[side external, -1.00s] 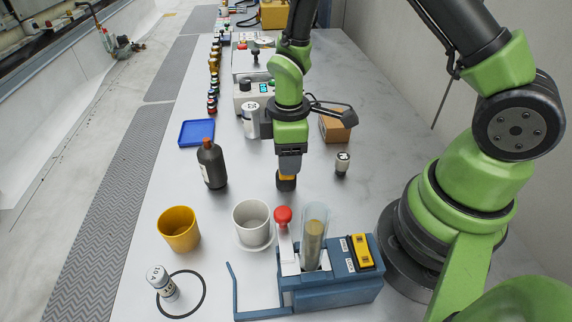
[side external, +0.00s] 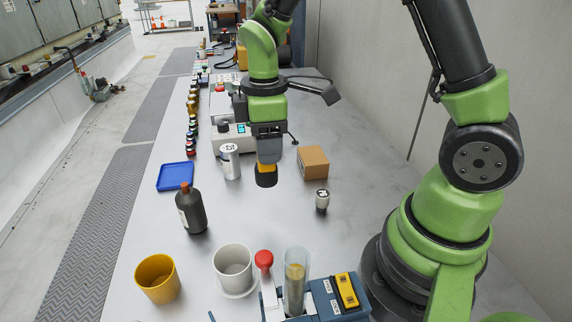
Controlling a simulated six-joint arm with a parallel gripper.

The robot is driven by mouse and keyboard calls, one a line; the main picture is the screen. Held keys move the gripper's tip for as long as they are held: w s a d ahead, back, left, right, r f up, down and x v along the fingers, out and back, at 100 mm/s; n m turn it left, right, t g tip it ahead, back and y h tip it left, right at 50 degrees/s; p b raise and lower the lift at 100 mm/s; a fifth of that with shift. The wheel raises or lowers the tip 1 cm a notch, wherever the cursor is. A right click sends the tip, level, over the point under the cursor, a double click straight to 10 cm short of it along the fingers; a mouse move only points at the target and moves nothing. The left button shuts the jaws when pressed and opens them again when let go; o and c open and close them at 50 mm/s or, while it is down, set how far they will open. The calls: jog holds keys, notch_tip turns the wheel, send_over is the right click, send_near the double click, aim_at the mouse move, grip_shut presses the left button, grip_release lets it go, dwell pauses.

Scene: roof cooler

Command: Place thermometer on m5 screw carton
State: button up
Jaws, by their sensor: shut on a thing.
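My gripper (side external: 267,164) points down, above the grey bench and left of the carton. It is shut on a small yellow-and-black object, which appears to be the thermometer (side external: 266,178). Its upper part is hidden by the fingers, and no display or label can be read. The brown cardboard carton (side external: 313,163), which I take as the m5 screw carton, stands to the right of the held object, with a gap between them in the picture. Its top looks bare. No print is readable on it.
A small black-and-white jar (side external: 322,200) stands in front of the carton. A white can (side external: 230,162) and dark bottle (side external: 190,210) stand left of my gripper. A white-grey machine (side external: 232,135) is behind. Cups and a blue rack (side external: 325,298) are nearer; bench between is clear.

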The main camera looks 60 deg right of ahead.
jog(key=d+r, duration=0.2)
jog(key=d, duration=0.8)
jog(key=d+r, duration=0.2)
jog(key=d, duration=0.7)
jog(key=shift+w+d+f, duration=0.1)
jog(key=shift+f, duration=1.45)
jog(key=shift+w+d+f, duration=0.1)
jog(key=shift+w+f, duration=0.05)
jog(key=shift+f, duration=1.45)
jog(key=shift+w+d+f, duration=0.1)
jog(key=shift+f, duration=1.45)
jog(key=shift+f, duration=0.2)
jog(key=o, duration=1)
jog(key=shift+o, duration=0.2)
jog(key=shift+r, duration=0.15)
